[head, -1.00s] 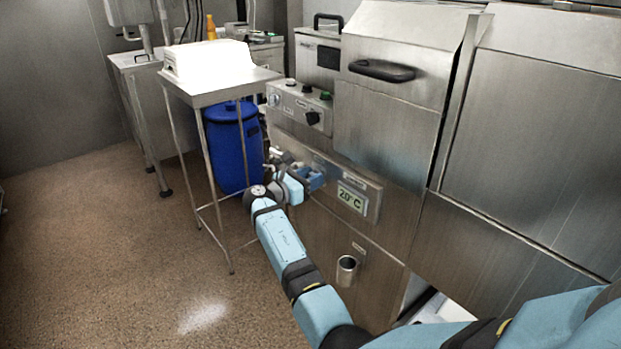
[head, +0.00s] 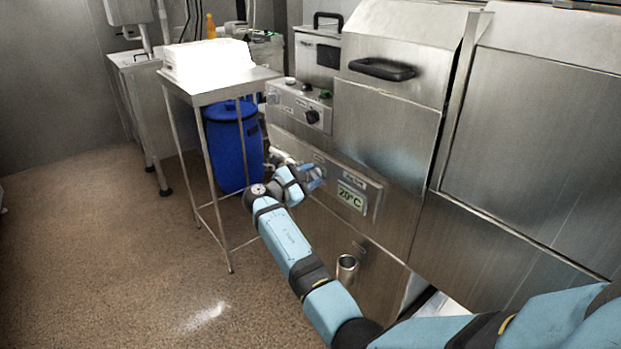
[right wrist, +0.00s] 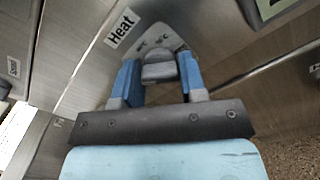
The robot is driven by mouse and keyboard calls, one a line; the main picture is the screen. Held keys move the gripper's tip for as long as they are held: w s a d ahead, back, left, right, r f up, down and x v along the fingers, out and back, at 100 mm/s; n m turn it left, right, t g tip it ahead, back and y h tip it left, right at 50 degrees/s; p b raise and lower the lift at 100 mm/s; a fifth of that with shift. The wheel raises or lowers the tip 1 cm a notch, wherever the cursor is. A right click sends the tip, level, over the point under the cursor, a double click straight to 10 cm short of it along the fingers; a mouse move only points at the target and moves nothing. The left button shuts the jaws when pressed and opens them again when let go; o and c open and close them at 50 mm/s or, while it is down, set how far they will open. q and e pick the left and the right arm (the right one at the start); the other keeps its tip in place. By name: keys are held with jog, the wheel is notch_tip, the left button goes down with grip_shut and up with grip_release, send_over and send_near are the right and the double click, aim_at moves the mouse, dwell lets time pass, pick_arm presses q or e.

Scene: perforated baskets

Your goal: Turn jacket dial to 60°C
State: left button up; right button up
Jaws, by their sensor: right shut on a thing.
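The jacket dial (right wrist: 160,68) is a grey knob on a pointed grey plate beside a "Heat" label in the right wrist view. My right gripper (right wrist: 157,76) has its blue fingers on both sides of the knob, shut on it. In the head view my right gripper (head: 313,176) is at the steel front panel and hides the dial. The temperature display (head: 352,197) is just right of it and seems to read 29°C; the small digits are not sharp. My left gripper is not in view.
A steel side table (head: 228,90) with a white box (head: 207,61) stands left of my right arm, with a blue drum (head: 231,148) beneath. A control box with black knob (head: 312,117) sits above the panel. A short steel pipe (head: 346,268) sticks out below. Floor at left is clear.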

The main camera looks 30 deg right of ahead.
jog(key=shift+f+m+b, duration=0.15)
jog(key=shift+m+b, duration=0.15)
jog(key=shift+m, duration=0.6)
jog(key=shift+m+b, duration=0.4)
jog(key=shift+m, duration=0.6)
jog(key=m+b, duration=0.1)
jog(key=m, duration=0.1)
jog(key=shift+m, duration=0.3)
jog(key=shift+f+m+b, duration=0.1)
jog(key=shift+m+b, duration=0.3)
jog(key=shift+b, duration=0.05)
jog(key=shift+m, duration=0.4)
jog(key=shift+m+b, duration=0.9)
jog(key=shift+m, duration=0.6)
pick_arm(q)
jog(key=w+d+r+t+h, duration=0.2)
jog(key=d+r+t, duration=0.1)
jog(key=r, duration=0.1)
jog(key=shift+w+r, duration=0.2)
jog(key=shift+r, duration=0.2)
